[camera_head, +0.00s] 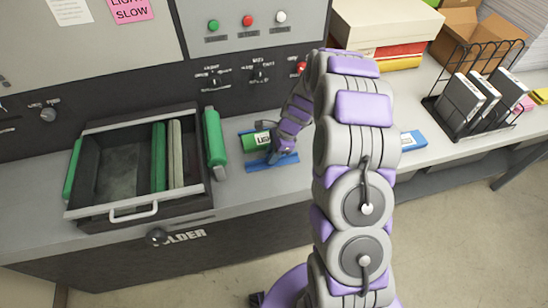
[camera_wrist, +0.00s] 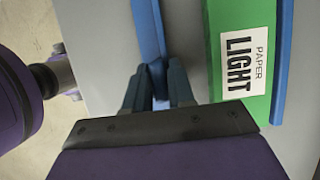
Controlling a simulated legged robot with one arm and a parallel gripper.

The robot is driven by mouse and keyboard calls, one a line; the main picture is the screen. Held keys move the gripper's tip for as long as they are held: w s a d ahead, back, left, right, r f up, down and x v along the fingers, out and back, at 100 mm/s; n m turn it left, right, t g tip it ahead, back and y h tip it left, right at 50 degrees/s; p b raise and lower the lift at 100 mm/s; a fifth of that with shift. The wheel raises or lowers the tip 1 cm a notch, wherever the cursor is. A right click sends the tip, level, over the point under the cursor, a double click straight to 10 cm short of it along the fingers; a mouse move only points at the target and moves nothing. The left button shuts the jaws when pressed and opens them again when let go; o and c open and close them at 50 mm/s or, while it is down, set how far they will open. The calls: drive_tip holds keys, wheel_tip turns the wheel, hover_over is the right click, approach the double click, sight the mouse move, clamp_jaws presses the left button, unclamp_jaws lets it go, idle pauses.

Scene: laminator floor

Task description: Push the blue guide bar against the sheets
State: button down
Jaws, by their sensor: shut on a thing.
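The blue guide bar (camera_head: 262,166) lies on the grey counter on the near side of the green-wrapped sheets (camera_head: 252,143), labelled LIGHT PAPER. My gripper (camera_head: 281,151) is down at the bar. In the wrist view, my gripper (camera_wrist: 158,88) is shut on a raised part of the guide bar (camera_wrist: 148,28). The sheets (camera_wrist: 213,45) lie to its right there, with a strip of bare grey surface between bar and sheets. A second blue strip (camera_wrist: 284,60) runs along their far side. My arm and fingers hide part of the bar.
An open dark drawer or tray (camera_head: 139,211) with green and pale packs stands at the left. A green roll-like piece (camera_head: 215,140) is beside it. A control panel (camera_head: 250,30) rises behind. Boxes (camera_head: 385,25) and a wire rack (camera_head: 470,100) stand at the right.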

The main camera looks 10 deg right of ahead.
drive_tip(key=shift+w, duration=0.6)
drive_tip(key=c, duration=1.1)
unclamp_jaws()
drive_tip(key=p+v, duration=0.3)
drive_tip(key=v, duration=1.4)
drive_tip(key=shift+d, duration=0.15)
